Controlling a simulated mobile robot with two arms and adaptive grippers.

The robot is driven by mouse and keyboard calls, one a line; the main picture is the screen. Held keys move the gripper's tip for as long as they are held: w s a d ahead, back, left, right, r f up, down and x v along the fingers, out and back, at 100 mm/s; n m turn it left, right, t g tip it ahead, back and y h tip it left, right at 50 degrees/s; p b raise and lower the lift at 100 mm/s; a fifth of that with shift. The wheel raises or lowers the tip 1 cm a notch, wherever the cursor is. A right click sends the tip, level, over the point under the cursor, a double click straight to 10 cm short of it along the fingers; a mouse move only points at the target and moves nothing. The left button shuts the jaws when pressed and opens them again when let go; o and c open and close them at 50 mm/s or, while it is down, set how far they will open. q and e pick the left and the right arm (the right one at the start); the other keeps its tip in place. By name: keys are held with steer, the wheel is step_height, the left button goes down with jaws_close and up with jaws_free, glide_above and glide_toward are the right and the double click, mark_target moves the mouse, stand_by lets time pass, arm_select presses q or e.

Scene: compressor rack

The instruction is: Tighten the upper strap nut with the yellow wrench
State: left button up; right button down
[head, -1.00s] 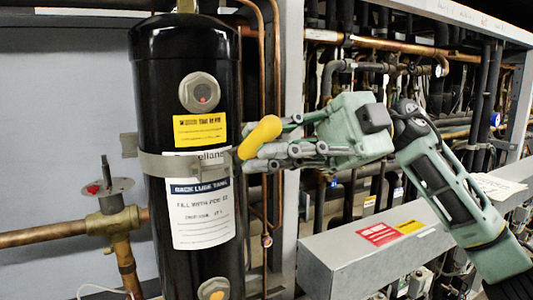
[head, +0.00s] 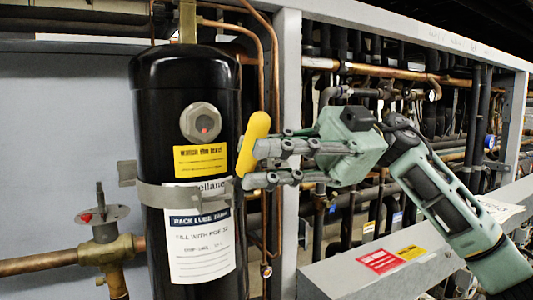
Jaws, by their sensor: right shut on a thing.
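The yellow wrench (head: 253,143) is held in my right gripper (head: 252,164), which comes in from the right and is shut on it. The wrench stands nearly upright, tilted slightly to the right at its top, at the right edge of the black tank (head: 150,110). A grey metal strap (head: 160,195) runs around the tank below the yellow label. The upper strap nut cannot be made out; the wrench and fingers cover the strap's right end. I cannot tell whether the wrench touches a nut. My left gripper is not in view.
A brass valve with copper pipe (head: 104,250) stands left of the tank. Copper pipes (head: 272,75) and a grey frame post (head: 289,120) are close behind my right gripper. A grey box beam (head: 345,278) with red and yellow labels lies below my right arm.

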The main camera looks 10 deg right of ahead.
steer(key=shift+s+d+r+p, duration=0.15)
steer(key=shift+r+p, duration=0.35)
steer(key=shift+r, duration=0.5)
steer(key=s+r+p, duration=0.1)
steer(key=s+r, duration=0.1)
steer(key=s+d+r+p, duration=0.1)
steer(key=shift+s+r+p, duration=0.3)
steer(key=shift+s+r, duration=0.05)
steer(key=shift+r, duration=0.05)
stand_by(1.0)
steer(key=shift+w, duration=0.1)
